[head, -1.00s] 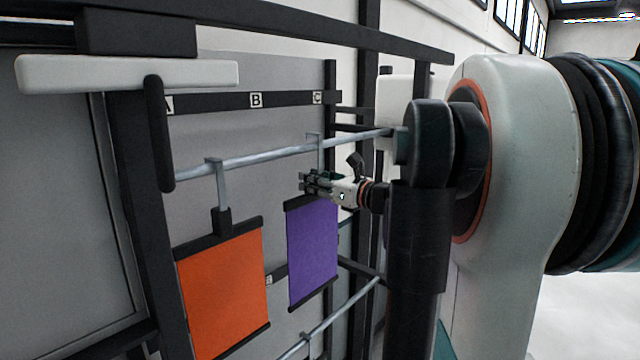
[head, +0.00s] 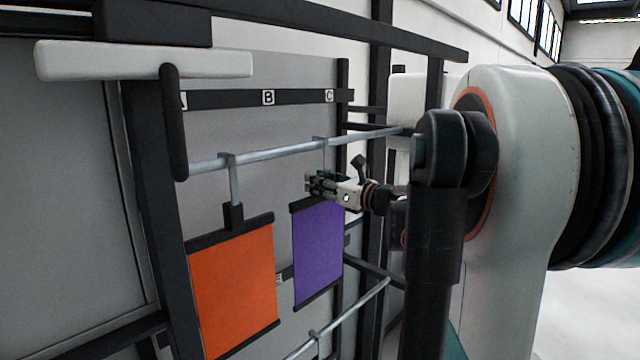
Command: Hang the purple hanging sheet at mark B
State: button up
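The purple hanging sheet (head: 317,255) hangs upright, with dark bars along its top and bottom edges. My gripper (head: 318,184) is at its top, its fingers around the hanger block, which they mostly hide; it appears shut on it. The sheet's grey hook (head: 323,155) rises to the upper rail (head: 290,148); I cannot tell whether it rests on the rail or is in front of it. Mark B (head: 268,97) is on the dark label strip, left of the hook. The hook is nearer mark C (head: 329,96).
An orange sheet (head: 233,290) hangs from the upper rail to the left of the purple one. A lower rail (head: 350,315) runs below. A dark post (head: 174,120) and a white bar (head: 145,62) stand at the left. The rail between the two hooks looks free.

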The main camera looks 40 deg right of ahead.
jog(key=o, duration=0.3)
jog(key=shift+o, duration=0.2)
jog(key=s, duration=1.2)
jog(key=shift+d, duration=0.45)
